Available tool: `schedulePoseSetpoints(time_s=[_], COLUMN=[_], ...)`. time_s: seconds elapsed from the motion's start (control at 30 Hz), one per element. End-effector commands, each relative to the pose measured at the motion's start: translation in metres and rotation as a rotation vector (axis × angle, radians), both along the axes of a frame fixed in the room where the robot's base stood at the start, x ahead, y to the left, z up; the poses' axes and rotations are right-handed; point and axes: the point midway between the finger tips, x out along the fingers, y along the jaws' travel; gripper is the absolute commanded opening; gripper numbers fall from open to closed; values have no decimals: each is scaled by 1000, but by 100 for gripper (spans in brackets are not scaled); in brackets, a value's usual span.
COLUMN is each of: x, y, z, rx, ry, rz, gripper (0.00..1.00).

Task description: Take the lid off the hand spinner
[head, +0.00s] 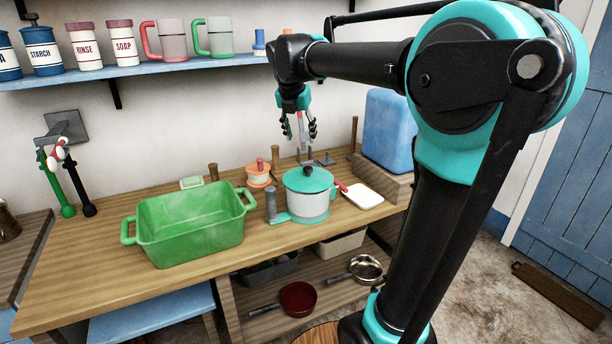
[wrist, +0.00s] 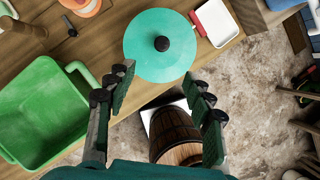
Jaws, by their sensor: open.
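The hand spinner (head: 307,206) is a white pot-like drum with a teal band and a grey upright crank handle at its left. It stands on the wooden counter. Its teal lid (head: 304,180) is on top, with a dark round knob (head: 308,170) in the middle. In the wrist view the lid (wrist: 145,50) and its black knob (wrist: 162,43) lie ahead of the fingertips. My gripper (head: 300,137) is open and empty, pointing down above the lid and apart from it. Its two fingers (wrist: 157,82) show in the wrist view. The drum's inside is hidden.
A green basin (head: 190,232) stands left of the spinner. An orange-and-white lidded pot (head: 258,175) is behind left, and a white tray with a red handle (head: 363,197) is at right. Wooden pegs and a blue container (head: 388,130) stand behind. A shelf (head: 150,71) holds canisters and mugs.

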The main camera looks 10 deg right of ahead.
Motion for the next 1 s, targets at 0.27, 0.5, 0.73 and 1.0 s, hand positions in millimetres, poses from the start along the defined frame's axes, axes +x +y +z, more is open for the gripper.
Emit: schedulePoseSetpoints(time_s=[0.27, 0.5, 0.73, 1.0], x=[17, 33, 40, 52], y=[-10, -18, -21, -30], z=[-47, -89, -108, -134], rx=[0, 0, 1, 1], ry=[0, 0, 0, -1], rz=[-1, -2, -2, -4], gripper=[52, 52, 52, 52])
